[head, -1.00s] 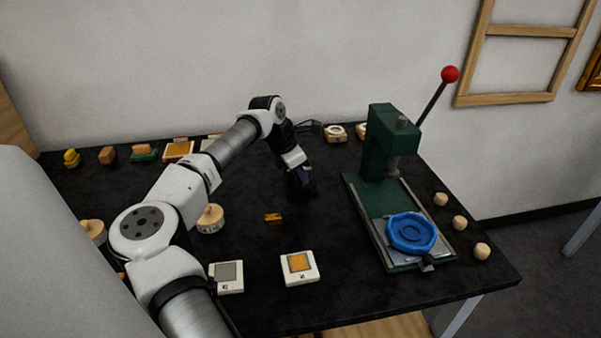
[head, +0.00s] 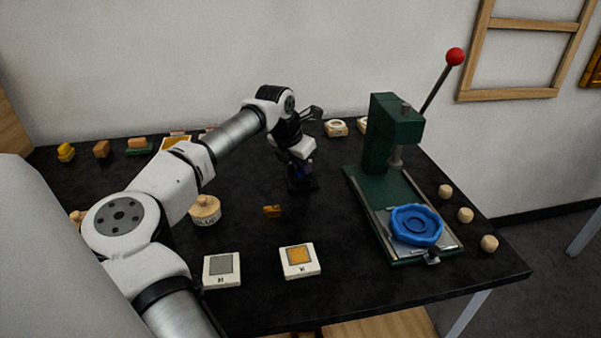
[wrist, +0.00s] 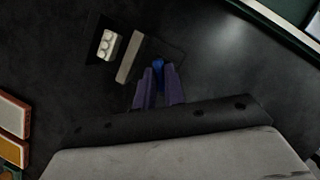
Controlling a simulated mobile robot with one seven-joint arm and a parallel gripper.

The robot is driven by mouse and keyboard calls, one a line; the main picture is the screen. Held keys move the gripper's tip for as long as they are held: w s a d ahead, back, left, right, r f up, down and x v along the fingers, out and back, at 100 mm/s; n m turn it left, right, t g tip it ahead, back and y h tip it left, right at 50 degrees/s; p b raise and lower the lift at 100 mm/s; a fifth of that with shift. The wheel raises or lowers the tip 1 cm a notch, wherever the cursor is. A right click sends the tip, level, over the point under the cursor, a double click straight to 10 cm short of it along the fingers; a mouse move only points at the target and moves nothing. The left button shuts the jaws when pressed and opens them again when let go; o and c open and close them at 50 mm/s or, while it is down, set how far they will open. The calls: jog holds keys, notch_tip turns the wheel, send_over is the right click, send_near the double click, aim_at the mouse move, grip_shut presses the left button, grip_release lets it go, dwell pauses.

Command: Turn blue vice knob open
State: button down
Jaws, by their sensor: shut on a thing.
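My gripper (wrist: 159,82) is shut on the blue knob (wrist: 159,63) of a small dark vice, its purple fingers on either side of it. The fingers cover most of the knob. In the wrist view, the vice (wrist: 130,57) shows a light grey bar, with a white piece with round bumps (wrist: 107,44) on its far side. In the head view, my gripper (head: 299,169) points down over the vice's dark base (head: 303,184) mid-table, and a bit of blue shows at the fingers. The vice is mostly hidden there.
A green press (head: 378,160) with a blue octagonal dish (head: 416,225) on its bed stands right of my gripper. A small orange piece (head: 272,211) and two white square tiles (head: 299,261) lie nearer the front. Wooden balls (head: 465,215) line the right edge.

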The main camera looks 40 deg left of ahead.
jog(key=n+b, duration=0.2)
jog(key=n+y+b, duration=0.1)
jog(key=n+b, duration=0.1)
jog(key=shift+d+f+y, duration=0.15)
jog(key=shift+y, duration=0.15)
jog(key=shift+n+y+b, duration=0.3)
jog(key=shift+n+b, duration=0.35)
jog(key=shift+n, duration=0.15)
jog(key=shift+r, duration=0.2)
jog(key=c, duration=1.5)
grip_release()
jog(key=shift+r, duration=0.1)
